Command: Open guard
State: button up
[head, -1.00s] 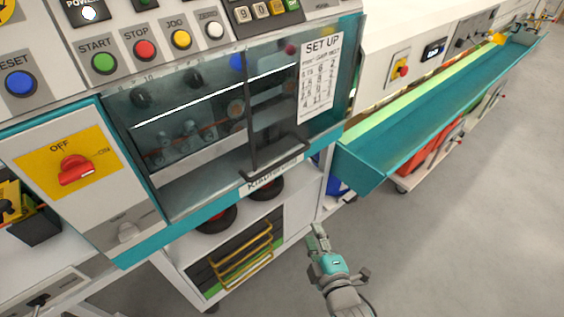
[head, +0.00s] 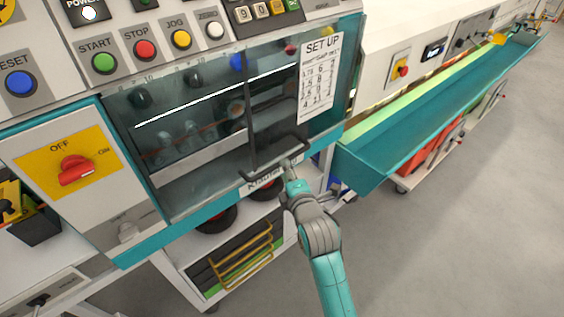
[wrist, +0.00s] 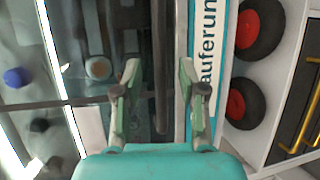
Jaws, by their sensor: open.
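The guard (head: 205,120) is a see-through dark panel on the front of the machine, and it is down over the rollers behind it. Its dark bar handle (head: 262,168) runs along the lower edge. My gripper (head: 287,166) is at the handle's right part in the head view. In the wrist view my gripper (wrist: 160,90) is open, with the handle bar (wrist: 161,70) lying between its two fingers, nearer the right one. I see a gap between the bar and the left finger; contact on the right is unclear.
Above the guard are the start button (head: 104,62) and other push buttons. A red rotary switch (head: 75,170) is at the left. A teal trough (head: 440,105) juts out at the right. A white cart (head: 185,272) stands below. The floor at right is clear.

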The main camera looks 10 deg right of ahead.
jog(key=shift+x, duration=2.5)
grip_shut()
